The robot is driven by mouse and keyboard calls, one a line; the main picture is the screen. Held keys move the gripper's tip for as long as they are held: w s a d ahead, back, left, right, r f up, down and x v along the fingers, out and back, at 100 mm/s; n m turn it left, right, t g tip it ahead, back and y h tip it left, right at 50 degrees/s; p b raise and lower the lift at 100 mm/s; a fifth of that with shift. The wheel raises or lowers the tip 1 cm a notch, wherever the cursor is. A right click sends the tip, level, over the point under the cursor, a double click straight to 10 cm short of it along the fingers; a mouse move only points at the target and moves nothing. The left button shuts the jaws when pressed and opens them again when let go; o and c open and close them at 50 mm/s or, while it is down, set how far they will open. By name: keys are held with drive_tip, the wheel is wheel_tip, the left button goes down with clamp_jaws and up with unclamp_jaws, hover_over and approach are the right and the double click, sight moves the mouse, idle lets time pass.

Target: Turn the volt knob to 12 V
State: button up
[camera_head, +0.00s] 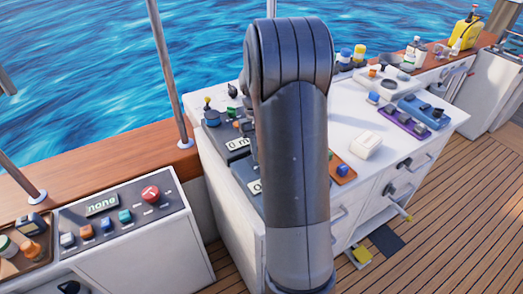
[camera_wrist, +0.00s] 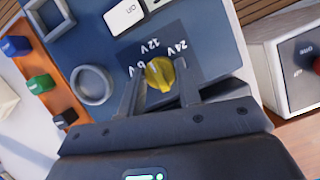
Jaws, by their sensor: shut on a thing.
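The volt knob (camera_wrist: 160,74) is yellow and sits on a dark label plate on a blue-grey panel (camera_wrist: 98,30) in the wrist view. White markings around it read 24 V and 12 V, and a third, partly covered mark lies to the left. I cannot tell clearly which mark the knob points to. My gripper (camera_wrist: 160,84) has a finger on each side of the knob and is shut on it. In the head view my arm covers the knob and my gripper.
A grey box with a red knob (camera_wrist: 303,62) stands at right. In the head view, a white console (camera_head: 395,130) carries several devices.

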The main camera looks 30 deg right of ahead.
idle(0.4)
drive_tip(key=o, duration=1)
drive_tip(key=shift+r, duration=0.1)
drive_tip(key=v, duration=1)
drive_tip(key=shift+w+d+r, duration=0.1)
drive_tip(key=shift+w+r, duration=0.1)
drive_tip(key=shift+r, duration=0.05)
